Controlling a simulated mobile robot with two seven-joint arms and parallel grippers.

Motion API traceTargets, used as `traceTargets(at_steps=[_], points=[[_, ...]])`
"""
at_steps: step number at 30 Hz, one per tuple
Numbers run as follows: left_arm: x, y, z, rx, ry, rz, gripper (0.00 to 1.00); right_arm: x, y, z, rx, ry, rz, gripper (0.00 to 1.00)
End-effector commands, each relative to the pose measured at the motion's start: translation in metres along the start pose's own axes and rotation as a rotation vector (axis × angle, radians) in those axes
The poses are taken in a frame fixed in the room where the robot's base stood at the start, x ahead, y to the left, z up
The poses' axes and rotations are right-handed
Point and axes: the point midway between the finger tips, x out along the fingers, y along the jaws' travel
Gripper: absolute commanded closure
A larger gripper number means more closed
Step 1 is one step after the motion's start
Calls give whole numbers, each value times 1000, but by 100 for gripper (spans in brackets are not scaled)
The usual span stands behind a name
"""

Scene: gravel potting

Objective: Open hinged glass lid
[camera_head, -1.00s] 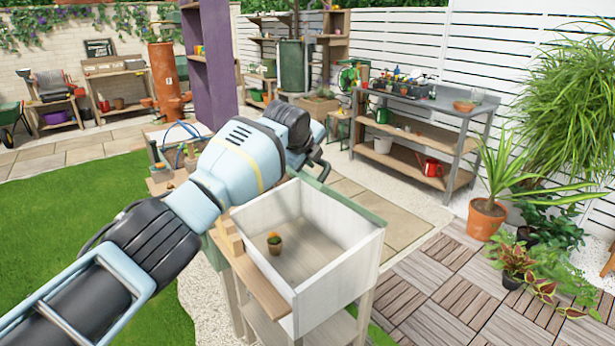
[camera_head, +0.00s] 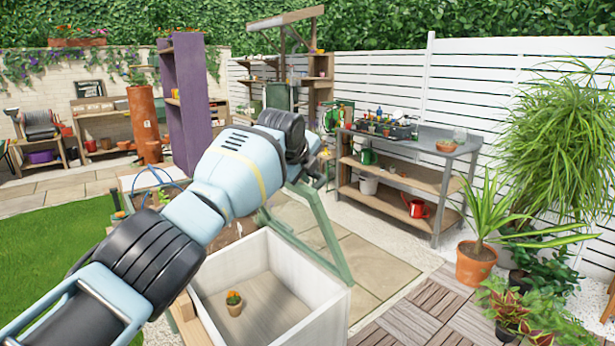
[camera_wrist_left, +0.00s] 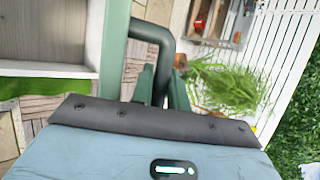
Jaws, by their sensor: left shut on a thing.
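The lid's green frame (camera_head: 327,232) stands tilted up from the rim of the white wooden box (camera_head: 318,308). Its glass is too clear to make out. My left gripper (camera_head: 313,165) is at the raised end of the frame. In the left wrist view its fingers (camera_wrist_left: 163,80) are shut on the dark bent handle (camera_wrist_left: 150,32), beside the green frame bar (camera_wrist_left: 115,45). My forearm hides part of the frame and the box's left side in the head view. My right gripper is in neither view.
A small potted cactus (camera_head: 234,304) stands inside the box. A grey workbench (camera_head: 405,175) with tools stands at the back right, and an agave in a terracotta pot (camera_head: 476,264) is at right. Paving between is clear.

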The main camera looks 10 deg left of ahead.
Motion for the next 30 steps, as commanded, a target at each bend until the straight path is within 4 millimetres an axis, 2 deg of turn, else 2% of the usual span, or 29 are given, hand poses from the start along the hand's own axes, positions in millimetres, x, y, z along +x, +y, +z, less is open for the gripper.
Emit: traceTargets(at_steps=[18,19,23,30], points=[[-1,-2,0,0,1,-1,100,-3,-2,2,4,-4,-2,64],[-1,-2,0,0,1,-1,81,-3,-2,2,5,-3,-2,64],[-1,-2,0,0,1,0,64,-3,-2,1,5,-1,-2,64],[-1,-2,0,0,0,0,62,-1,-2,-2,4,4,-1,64]])
